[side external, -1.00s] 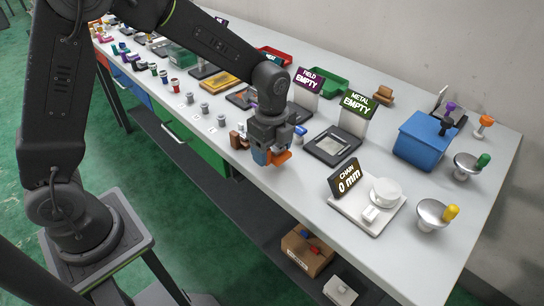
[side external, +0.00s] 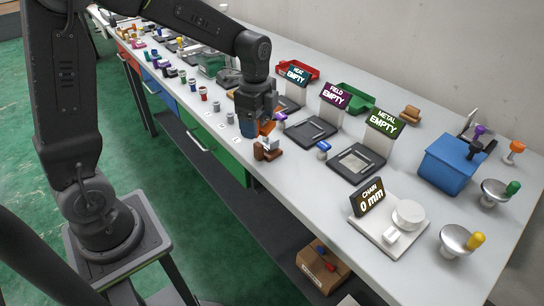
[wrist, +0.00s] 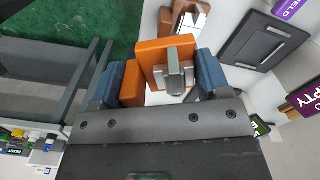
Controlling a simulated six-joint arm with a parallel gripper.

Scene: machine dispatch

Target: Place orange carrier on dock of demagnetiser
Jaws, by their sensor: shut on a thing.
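My gripper (side external: 262,129) is shut on the orange carrier (side external: 266,128), above the front part of the table, just behind the brown block. In the wrist view, the orange carrier (wrist: 151,50) shows between the blue fingers of my gripper (wrist: 158,80), with a grey metal piece at its middle. The pad also shows in the wrist view (wrist: 268,35). The carrier's underside is hidden.
A brown block with a metal top (side external: 268,151) stands near the table's front edge. A blue-topped piece (side external: 323,147) stands between the FIELD pad and the METAL pad (side external: 356,163). The CHAIN station (side external: 390,222) and a blue bin (side external: 448,165) are farther right.

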